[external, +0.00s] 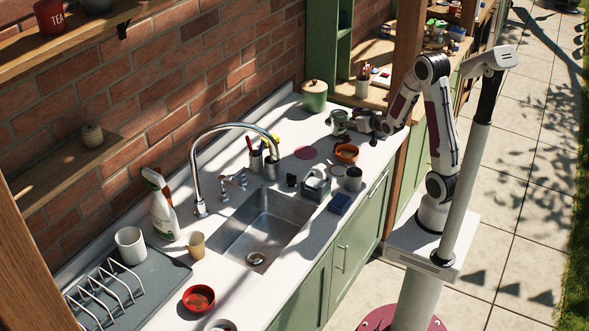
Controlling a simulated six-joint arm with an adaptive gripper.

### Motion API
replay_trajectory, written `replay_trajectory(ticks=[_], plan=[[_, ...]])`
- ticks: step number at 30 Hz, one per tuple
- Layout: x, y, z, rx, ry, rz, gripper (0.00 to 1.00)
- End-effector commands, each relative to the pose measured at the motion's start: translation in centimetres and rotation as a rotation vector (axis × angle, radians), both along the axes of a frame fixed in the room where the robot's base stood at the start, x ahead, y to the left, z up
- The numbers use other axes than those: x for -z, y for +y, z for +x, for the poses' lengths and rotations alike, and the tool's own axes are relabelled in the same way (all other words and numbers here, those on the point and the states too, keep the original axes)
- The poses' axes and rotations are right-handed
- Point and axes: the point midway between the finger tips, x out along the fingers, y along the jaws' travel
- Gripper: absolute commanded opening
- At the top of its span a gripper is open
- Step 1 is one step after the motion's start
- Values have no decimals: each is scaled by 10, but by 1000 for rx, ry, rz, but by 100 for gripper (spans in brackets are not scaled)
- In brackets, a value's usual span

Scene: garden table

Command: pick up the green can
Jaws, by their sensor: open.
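A small green can (339,124) stands on the white counter toward its far end, with a paler top. My gripper (361,122) is low over the counter just to the right of the can, at the end of my bent arm. The jaws are open, but the fingers are small and dark here. I cannot tell whether they touch the can or how they sit around it. A larger green canister with a wooden lid (314,95) stands behind the can, near the wall.
An orange-red bowl (347,153) sits in front of the can, with a dark mug (353,178) nearer the camera. A pink disc (305,153) lies to the left. The sink (259,229) and tall faucet (198,180) are nearer. A wooden post (408,45) rises behind my arm.

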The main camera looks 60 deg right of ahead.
Motion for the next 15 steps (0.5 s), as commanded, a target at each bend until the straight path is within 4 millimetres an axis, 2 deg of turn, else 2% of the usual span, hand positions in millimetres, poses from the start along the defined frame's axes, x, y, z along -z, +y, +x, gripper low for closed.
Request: replay_trajectory(ticks=[7,15], plan=[[2,-2,6,0,0,0,65],[9,-11,29,0,0,0,65]])
